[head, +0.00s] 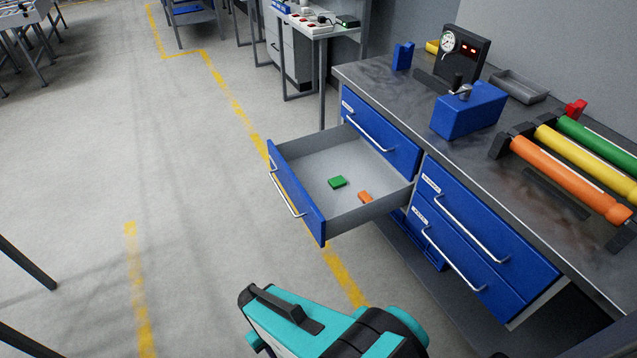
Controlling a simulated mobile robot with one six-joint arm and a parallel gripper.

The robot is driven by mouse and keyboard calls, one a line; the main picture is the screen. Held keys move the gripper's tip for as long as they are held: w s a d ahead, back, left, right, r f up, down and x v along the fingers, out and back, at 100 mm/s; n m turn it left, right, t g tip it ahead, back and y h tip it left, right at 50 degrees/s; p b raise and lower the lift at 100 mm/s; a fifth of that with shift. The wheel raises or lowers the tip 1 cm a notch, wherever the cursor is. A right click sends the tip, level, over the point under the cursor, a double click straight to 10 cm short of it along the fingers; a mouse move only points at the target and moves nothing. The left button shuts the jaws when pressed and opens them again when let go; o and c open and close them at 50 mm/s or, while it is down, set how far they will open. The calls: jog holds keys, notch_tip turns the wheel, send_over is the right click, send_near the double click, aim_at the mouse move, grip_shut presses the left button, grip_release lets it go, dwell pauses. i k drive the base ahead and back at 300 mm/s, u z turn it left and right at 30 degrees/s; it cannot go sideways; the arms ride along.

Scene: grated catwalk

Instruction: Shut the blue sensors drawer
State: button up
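A blue-fronted drawer (296,205) stands pulled far out of the left column of the workbench, below a shut drawer. It is the only drawer seen open; its small label is too small to read, so I cannot confirm that it is the sensors drawer. Its front has a silver bar handle (287,190). Inside its grey tray lie a green block (337,182) and an orange block (365,197). A teal and black part of my arm shows at the bottom centre, in front of and below the drawer. My gripper's fingers are not seen.
The shut upper-left drawer (385,135) and two right-hand drawers (470,225) have bar handles. The benchtop (395,88) holds a blue box (468,110), a gauge unit (462,52) and coloured rollers (570,178). Floor left of the open drawer is clear, with yellow lines.

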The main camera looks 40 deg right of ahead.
aim_at(304, 166)
jog(key=z, duration=0.9)
jog(key=k, duration=0.95)
jog(key=i, duration=0.75)
